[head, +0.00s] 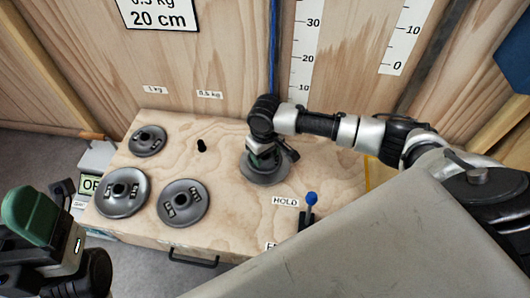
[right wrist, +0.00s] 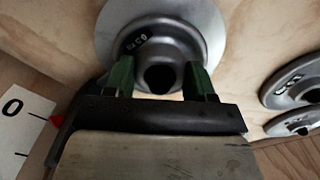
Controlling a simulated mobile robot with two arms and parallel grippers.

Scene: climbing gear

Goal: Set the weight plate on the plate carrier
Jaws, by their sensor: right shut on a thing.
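My right gripper (head: 263,158) is shut on a grey round weight plate (head: 268,178) at the middle of the wooden box top. In the right wrist view its green fingers (right wrist: 160,80) sit on either side of the hub of this plate (right wrist: 195,28), whose centre hole faces the camera. Whether the plate touches the wood is not clear. I cannot make out the plate carrier; a blue cord (head: 273,50) runs down the wall behind the right gripper. My left gripper (head: 45,235) is at the lower left, away from the plates, its opening unclear.
Three other grey plates, a small one (head: 148,141) and two larger ones (head: 122,193) (head: 183,203), lie on the left of the box top (head: 225,225). A short black peg (head: 202,146) stands bare behind them. A blue-knobbed lever (head: 311,199) stands by the HOLD label.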

